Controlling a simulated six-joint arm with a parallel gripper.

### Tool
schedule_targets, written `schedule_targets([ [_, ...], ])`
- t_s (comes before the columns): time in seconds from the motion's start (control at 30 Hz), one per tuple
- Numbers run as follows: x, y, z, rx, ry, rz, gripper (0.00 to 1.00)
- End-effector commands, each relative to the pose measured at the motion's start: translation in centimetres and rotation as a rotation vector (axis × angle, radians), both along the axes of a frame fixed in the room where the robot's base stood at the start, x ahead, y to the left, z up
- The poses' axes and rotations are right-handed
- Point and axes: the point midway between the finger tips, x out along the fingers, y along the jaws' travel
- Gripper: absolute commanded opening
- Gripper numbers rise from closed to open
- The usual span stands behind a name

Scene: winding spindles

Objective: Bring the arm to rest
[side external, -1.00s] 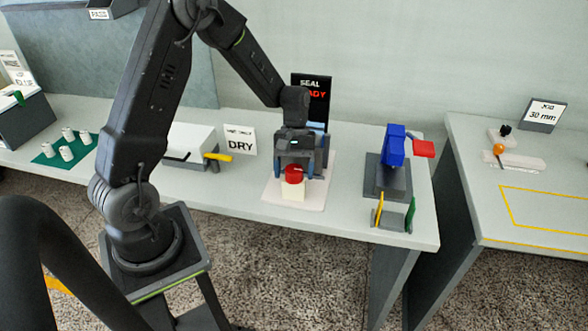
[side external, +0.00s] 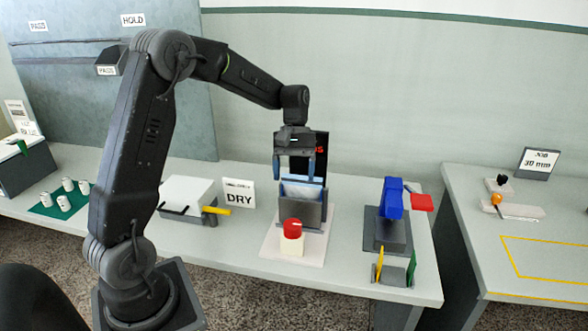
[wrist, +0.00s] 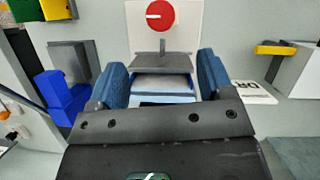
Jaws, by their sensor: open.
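My gripper (side external: 295,172) is open and empty, pointing down above a grey sealing device (side external: 314,213) with a pale blue-white slot or pouch in its top. In the wrist view, the two blue fingers (wrist: 161,84) stand wide apart, with the device's pale top (wrist: 163,84) seen between them. A red round knob (side external: 292,228) on a cream block stands in front of the device; it also shows in the wrist view (wrist: 161,16). The arm is bent over the bench. The fingers appear clear of the device.
A dark display (side external: 322,160) stands behind my gripper, its text mostly hidden. A blue fixture (side external: 393,200) with a red tab stands to the right. A white box (side external: 188,192) with a yellow handle and a DRY sign (side external: 238,193) are left. White spools (side external: 67,185) sit on a green mat.

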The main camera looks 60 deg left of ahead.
Motion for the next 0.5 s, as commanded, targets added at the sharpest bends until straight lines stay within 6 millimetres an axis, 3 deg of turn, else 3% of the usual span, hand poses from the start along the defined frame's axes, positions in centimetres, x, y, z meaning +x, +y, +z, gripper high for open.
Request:
schedule_targets([
  [0.5, -0.11, -0.23, 1.17, 0.009, -0.017, -0.017, 0.74],
])
